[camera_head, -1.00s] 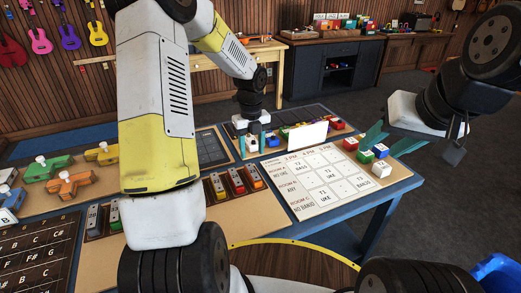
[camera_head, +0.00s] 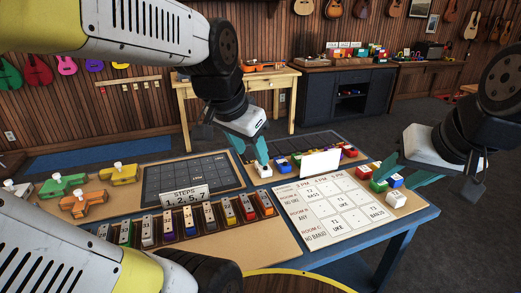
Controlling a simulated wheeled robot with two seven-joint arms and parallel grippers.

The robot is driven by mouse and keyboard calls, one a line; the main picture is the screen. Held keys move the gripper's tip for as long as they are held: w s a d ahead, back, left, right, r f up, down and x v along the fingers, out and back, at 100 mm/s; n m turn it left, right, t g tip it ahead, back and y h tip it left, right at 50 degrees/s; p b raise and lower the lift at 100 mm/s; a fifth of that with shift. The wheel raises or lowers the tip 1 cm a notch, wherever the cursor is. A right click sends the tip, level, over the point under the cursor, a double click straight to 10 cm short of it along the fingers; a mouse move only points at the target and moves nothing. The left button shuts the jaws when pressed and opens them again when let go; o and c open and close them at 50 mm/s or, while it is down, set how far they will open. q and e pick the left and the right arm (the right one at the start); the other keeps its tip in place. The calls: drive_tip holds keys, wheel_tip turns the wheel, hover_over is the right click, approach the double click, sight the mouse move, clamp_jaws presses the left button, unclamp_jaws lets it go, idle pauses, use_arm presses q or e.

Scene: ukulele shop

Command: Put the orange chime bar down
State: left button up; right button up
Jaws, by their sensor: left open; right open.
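A row of chime bars stands in a dark rack (camera_head: 185,236) on the near part of the table. A chime bar with an orange-looking end (camera_head: 247,207) sits near the right end of this row, beside a red-ended bar (camera_head: 265,203); the colours are small and hard to tell apart. My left gripper (camera_head: 262,152) is open, beyond the rack, with its teal fingers pointing down just above a white block (camera_head: 263,170). It holds no chime bar that I can see. My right gripper (camera_head: 405,172) is open over the table's right edge, close to several coloured blocks.
A white schedule board (camera_head: 330,210) lies right of the rack. A dark grid board (camera_head: 190,178) and a "STEPS 1, 2, 5, 7" card (camera_head: 184,196) are behind it. A white upright card (camera_head: 320,162) stands near my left gripper.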

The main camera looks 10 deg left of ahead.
use_arm(q)
drive_tip(key=s+n, duration=0.2)
drive_tip(key=s+n+t, duration=0.1)
drive_tip(key=n, duration=0.1)
drive_tip(key=shift+s+d+r+h, duration=0.3)
drive_tip(key=shift+d+h, duration=0.05)
drive_tip(key=shift+h, duration=0.05)
idle(0.8)
